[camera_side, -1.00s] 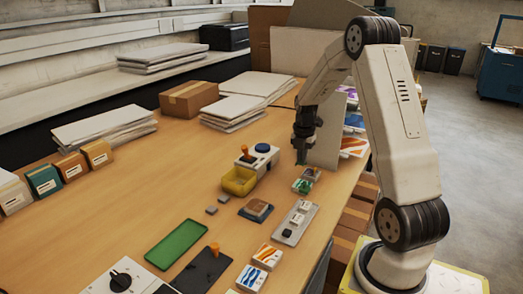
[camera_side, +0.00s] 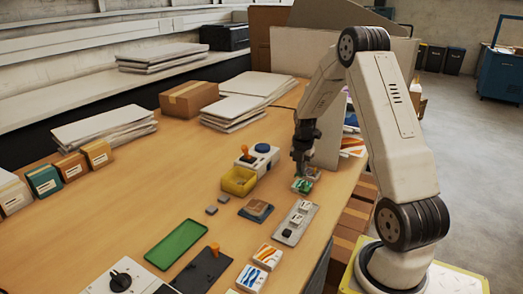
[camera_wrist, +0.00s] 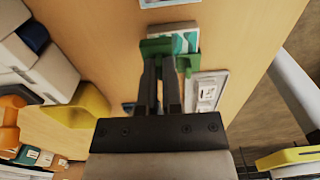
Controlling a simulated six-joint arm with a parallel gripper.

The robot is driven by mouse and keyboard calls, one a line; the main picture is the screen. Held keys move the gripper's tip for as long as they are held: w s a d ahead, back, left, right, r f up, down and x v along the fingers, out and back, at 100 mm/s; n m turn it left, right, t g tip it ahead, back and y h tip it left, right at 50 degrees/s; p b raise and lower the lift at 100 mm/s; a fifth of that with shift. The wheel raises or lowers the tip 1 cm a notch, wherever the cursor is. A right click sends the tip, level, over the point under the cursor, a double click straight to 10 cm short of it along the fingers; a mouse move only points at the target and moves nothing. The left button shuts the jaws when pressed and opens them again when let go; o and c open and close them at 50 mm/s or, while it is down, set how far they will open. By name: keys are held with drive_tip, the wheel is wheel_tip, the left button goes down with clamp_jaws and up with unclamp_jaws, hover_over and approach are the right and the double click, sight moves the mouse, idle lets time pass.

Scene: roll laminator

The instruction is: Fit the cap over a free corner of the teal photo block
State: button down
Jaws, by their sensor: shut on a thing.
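The teal photo block (camera_wrist: 186,40) has a white and teal top and lies on the table just beyond my fingertips in the wrist view. In the side view the block (camera_side: 302,187) is small, below my gripper (camera_side: 301,168). My gripper (camera_wrist: 160,62) is shut on a green cap (camera_wrist: 154,46), which is at the block's near left corner. I cannot tell whether the cap is seated over that corner or only against it. Another green piece (camera_wrist: 188,64) is at the block's near right corner. The fingers hide part of the cap's near side.
A grey tray (camera_wrist: 209,84) with white pieces lies to the right in the wrist view.

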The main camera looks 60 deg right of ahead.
drive_tip(key=shift+f, duration=0.9)
drive_tip(key=shift+f, duration=0.35)
idle(1.5)
drive_tip(key=c, duration=1.1)
unclamp_jaws()
drive_tip(key=shift+r, duration=0.55)
drive_tip(key=shift+r, duration=0.35)
drive_tip(key=shift+r, duration=0.35)
drive_tip(key=shift+r, duration=0.25)
